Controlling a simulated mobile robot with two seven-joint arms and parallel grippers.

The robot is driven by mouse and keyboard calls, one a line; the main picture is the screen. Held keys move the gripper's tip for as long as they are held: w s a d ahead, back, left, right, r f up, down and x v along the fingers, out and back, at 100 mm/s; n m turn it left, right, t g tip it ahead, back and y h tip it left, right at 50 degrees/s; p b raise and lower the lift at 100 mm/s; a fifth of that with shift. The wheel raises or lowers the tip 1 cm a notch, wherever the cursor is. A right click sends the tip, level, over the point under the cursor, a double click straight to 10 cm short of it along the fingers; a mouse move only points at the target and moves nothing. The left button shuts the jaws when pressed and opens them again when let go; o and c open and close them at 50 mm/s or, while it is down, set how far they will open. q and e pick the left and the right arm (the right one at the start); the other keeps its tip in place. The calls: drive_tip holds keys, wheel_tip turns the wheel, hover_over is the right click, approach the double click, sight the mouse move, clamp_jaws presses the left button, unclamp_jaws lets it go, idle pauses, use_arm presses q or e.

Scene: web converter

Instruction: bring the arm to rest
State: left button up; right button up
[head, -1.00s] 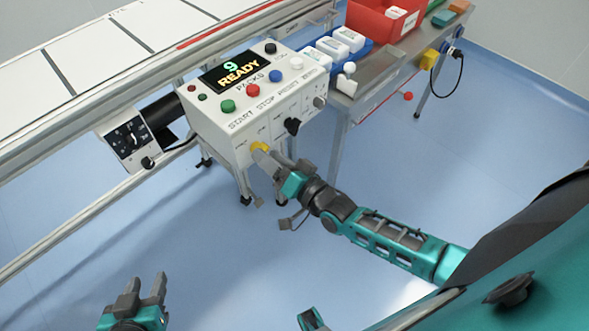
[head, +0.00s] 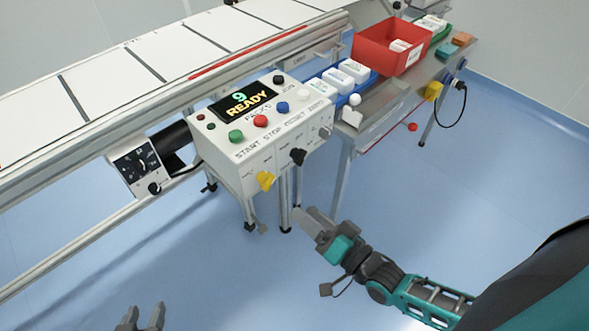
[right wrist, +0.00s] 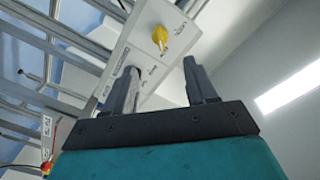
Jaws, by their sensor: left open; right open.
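My right gripper (head: 308,226) is in the lower middle of the head view, below and apart from the control box (head: 236,155). It also shows in the right wrist view (right wrist: 157,88), where its two fingers stand apart with nothing held between them. The yellow knob (head: 265,180) on the front of the control box is uncovered. The knob also shows in the right wrist view (right wrist: 160,38), beyond the fingers. My left gripper (head: 141,317) is at the bottom edge of the head view, its fingers apart and empty.
The box's display (head: 243,100) reads "9 READY". A black knob (head: 298,156) sits right of the yellow one. A conveyor (head: 130,62) runs behind. A side table holds a red bin (head: 372,50) and white packs (head: 354,70). The blue floor (head: 450,200) at right is clear.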

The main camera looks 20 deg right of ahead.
drive_tip(key=s+n+g+h, duration=0.1)
drive_tip(key=n+g, duration=0.1)
drive_tip(key=s+f+n+g+h+p, duration=0.1)
drive_tip(key=s+n+g, duration=0.1)
drive_tip(key=n, duration=0.1)
drive_tip(key=s+n+g+h, duration=0.2)
drive_tip(key=shift+a+f+n+p, duration=0.25)
drive_tip(key=shift+a+n+p, duration=0.05)
drive_tip(key=shift+n+p, duration=0.1)
idle(1.8)
